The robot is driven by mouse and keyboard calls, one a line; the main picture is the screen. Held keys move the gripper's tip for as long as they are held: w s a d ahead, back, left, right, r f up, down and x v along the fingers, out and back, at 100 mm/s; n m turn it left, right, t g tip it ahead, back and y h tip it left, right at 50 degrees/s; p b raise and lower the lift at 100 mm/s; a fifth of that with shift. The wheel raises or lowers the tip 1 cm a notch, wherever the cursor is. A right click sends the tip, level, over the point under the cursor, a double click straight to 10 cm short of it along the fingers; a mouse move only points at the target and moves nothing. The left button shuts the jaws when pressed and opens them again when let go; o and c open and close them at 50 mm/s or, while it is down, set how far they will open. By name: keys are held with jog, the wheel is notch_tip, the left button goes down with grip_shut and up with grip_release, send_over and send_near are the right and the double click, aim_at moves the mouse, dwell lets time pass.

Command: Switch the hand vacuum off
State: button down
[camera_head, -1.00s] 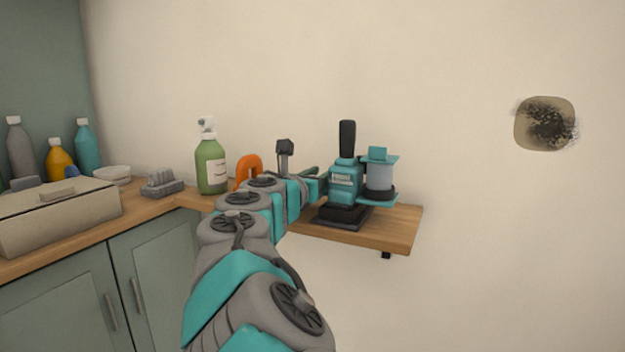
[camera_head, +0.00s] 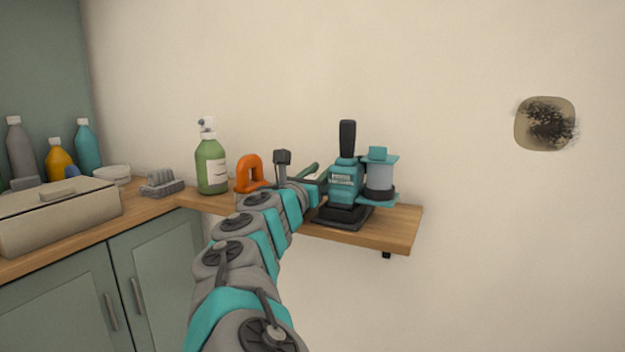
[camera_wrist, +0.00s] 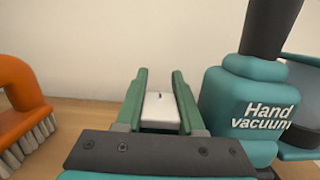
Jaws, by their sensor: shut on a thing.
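The hand vacuum (camera_head: 345,188) stands upright on a dark base on the wooden shelf, with a black handle on top and a clear canister at its right. It is teal, and its label shows in the wrist view (camera_wrist: 262,112). My gripper (camera_wrist: 158,80) is just left of it, its green fingers closed on the sides of a small white block (camera_wrist: 160,108). The block has a small dark mark on its face. What the block rests on or joins to is hidden. In the head view my wrist partly covers the fingers. I cannot see a power switch on the vacuum.
An orange brush (camera_head: 249,173) is left of my gripper, also in the wrist view (camera_wrist: 22,105). A green spray bottle (camera_head: 211,165) stands farther left. A grey brush (camera_head: 162,183) and beige box (camera_head: 60,215) are on the counter. The shelf's right end (camera_head: 400,230) is clear.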

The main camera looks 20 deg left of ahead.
aim_at(312, 177)
jog(key=c, duration=0.8)
grip_release()
jog(key=shift+s+a+f+p, duration=0.1)
jog(key=shift+s+p, duration=0.15)
jog(key=shift+s, duration=0.75)
jog(key=shift+s+a+f+p, duration=0.1)
jog(key=shift+s+p, duration=0.1)
jog(key=shift+s, duration=0.8)
jog(key=shift+s+f, duration=0.15)
jog(key=shift+s, duration=0.6)
jog(key=shift+s+f, duration=0.15)
jog(key=shift+s, duration=0.55)
